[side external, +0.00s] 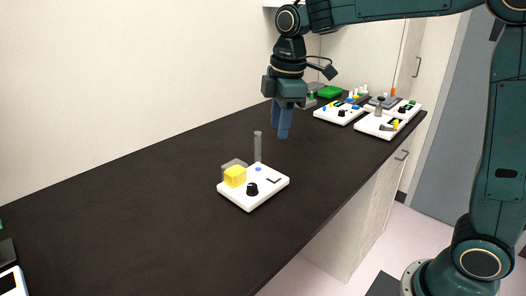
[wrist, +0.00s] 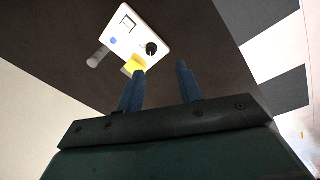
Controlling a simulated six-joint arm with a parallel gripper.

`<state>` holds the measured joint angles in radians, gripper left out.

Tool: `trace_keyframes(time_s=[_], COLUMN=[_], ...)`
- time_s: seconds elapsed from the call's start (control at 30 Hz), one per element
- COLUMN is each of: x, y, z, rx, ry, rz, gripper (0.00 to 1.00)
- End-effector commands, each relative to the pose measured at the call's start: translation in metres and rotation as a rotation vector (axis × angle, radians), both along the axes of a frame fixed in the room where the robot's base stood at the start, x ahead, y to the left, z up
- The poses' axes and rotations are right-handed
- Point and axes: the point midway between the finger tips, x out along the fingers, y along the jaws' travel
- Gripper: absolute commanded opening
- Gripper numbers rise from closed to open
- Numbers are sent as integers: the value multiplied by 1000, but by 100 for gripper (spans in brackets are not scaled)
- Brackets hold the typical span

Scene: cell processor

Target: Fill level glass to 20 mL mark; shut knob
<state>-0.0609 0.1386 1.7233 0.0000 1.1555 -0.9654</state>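The cell processor is a white box (side external: 256,199) on the dark bench; it also shows at the top of the wrist view (wrist: 126,15). It bears a black knob (side external: 252,189), a yellow block (side external: 235,177) in a clear container, and a blue button (side external: 258,169). A grey upright cylinder (side external: 258,146), likely the level glass, stands at its back edge. The knob also shows in the wrist view (wrist: 151,49). No mark or liquid level is readable. My gripper (side external: 281,136) has blue fingers pointing down, open and empty, above the bench behind the box.
Several other white devices (side external: 376,127) with small coloured parts stand at the far right end of the bench (side external: 130,215). Another device (side external: 10,282) is cut off at the lower left. The bench around the white box is clear.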

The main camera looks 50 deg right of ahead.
Motion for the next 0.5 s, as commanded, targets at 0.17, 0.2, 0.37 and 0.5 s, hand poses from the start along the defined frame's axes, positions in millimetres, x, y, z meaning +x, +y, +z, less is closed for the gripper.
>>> trace_keyframes(time_s=[0.17, 0.2, 0.37, 0.5], x=[36, 43, 64, 72], y=[7, 8, 13, 14], z=[-22, -27, -43, -51], rx=[-17, -20, -27, -29], ry=[57, 69, 103, 119], rz=[153, 185, 289, 336], gripper=[36, 36, 36, 36])
